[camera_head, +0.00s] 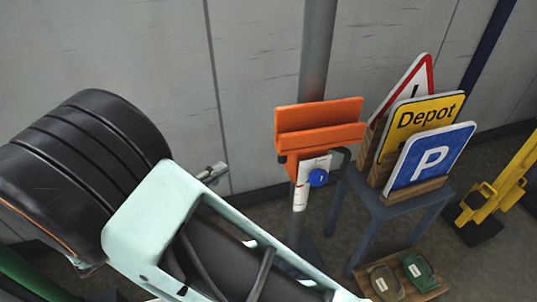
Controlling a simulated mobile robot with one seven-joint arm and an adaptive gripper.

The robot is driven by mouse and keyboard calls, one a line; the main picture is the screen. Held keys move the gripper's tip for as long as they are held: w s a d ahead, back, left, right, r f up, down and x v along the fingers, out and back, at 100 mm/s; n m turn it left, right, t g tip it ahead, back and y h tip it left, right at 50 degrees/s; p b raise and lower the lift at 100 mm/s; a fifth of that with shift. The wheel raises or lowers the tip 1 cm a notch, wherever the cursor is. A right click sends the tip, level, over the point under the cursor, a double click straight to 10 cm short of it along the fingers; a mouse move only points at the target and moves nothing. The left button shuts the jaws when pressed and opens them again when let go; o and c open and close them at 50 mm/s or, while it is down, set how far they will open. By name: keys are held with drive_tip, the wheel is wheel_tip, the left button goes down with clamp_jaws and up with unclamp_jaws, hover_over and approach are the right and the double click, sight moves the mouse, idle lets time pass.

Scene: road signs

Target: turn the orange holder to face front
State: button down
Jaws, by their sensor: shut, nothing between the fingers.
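The orange holder (318,128) is fixed on an upright grey pole (317,48) in the middle of the head view. It looks like a slotted rack with a back plate and a front plate, turned slightly aslant, and no sign stands in it. Below it is a bracket with a white label and a blue round knob (318,178). A dark curved lever (343,157) sticks out at its right. My arm fills the lower left, apart from the holder in the picture. My gripper cannot be made out in this view.
A blue-grey stool (388,208) at the right bears a wooden rack with a warning sign (408,88), a yellow Depot sign (422,117) and a blue P sign (430,160). A wooden tray (418,290) lies below. A yellow stand (500,190) is at far right.

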drive_tip(key=w+d+b, duration=0.1)
drive_tip(key=w+d, duration=0.3)
drive_tip(key=d, duration=0.6)
drive_tip(key=shift+w+d+b, duration=0.25)
drive_tip(key=shift+w+b, duration=0.05)
drive_tip(key=shift+b, duration=0.05)
drive_tip(key=shift+s+d, duration=0.6)
drive_tip(key=shift+d, duration=0.1)
drive_tip(key=shift+w+a, duration=0.1)
drive_tip(key=shift+a, duration=0.05)
